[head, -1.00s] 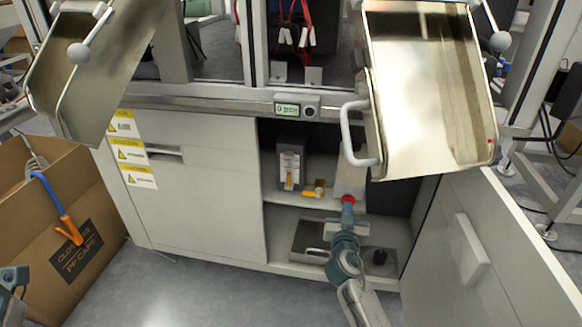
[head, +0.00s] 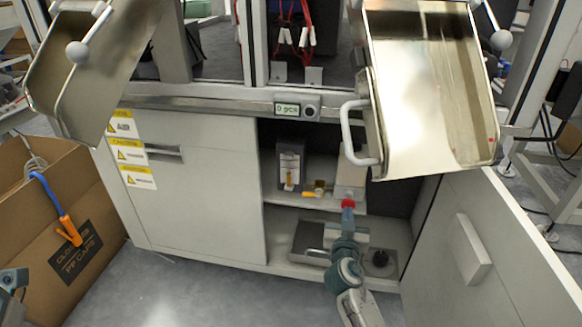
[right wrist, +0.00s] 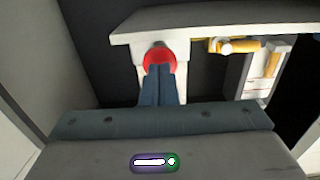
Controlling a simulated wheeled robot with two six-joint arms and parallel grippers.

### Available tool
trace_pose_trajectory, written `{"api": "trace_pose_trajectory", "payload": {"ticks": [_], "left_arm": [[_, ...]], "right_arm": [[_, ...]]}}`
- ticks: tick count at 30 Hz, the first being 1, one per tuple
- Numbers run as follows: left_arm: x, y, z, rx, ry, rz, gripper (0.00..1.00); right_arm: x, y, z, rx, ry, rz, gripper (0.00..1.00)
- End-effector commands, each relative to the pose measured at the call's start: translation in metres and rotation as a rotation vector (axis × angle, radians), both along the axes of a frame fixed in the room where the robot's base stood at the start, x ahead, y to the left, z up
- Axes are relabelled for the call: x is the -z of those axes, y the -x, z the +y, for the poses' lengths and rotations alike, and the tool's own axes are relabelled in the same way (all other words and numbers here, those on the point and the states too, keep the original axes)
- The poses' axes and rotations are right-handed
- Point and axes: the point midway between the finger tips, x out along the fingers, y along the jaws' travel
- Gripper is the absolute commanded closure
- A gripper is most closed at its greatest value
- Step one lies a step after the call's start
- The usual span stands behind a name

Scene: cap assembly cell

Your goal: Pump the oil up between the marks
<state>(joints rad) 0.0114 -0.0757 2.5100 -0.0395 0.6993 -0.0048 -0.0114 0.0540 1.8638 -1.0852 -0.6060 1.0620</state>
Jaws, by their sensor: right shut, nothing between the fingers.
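The red pump button (head: 348,203) sits at the front of a pale block on the cabinet's inner shelf. It also shows in the right wrist view (right wrist: 158,54). My right gripper (head: 347,211) is shut and empty, and its fingertips are at the red button, seemingly touching it and covering its lower part. The oil reservoir (head: 290,160) stands left of the button, with a pale upright gauge strip and yellow fittings (head: 310,194). The oil level and marks are too small to read. A teal part of my left arm shows at the left edge, but its fingers do not.
The right cabinet door (head: 500,240) stands open beside my right arm. A metal chute (head: 430,100) with a white handle overhangs the opening. A cardboard box (head: 60,225) stands at left.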

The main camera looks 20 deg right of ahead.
Motion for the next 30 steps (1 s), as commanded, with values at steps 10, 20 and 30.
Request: {"api": "trace_pose_trajectory", "payload": {"ticks": [10,20,30], "left_arm": [[0.0,0.0,0.0,0.0,0.0,0.0,0.82],[0.003,0.0,0.0,0.0,0.0,0.0,0.82],[0.007,0.0,0.0,0.0,0.0,0.0,0.82]], "right_arm": [[0.0,0.0,0.0,0.0,0.0,0.0,1.0],[0.0,-0.01,-0.005,0.0,0.002,-0.001,1.0],[0.0,-0.021,-0.012,0.0,0.001,-0.001,1.0]]}}
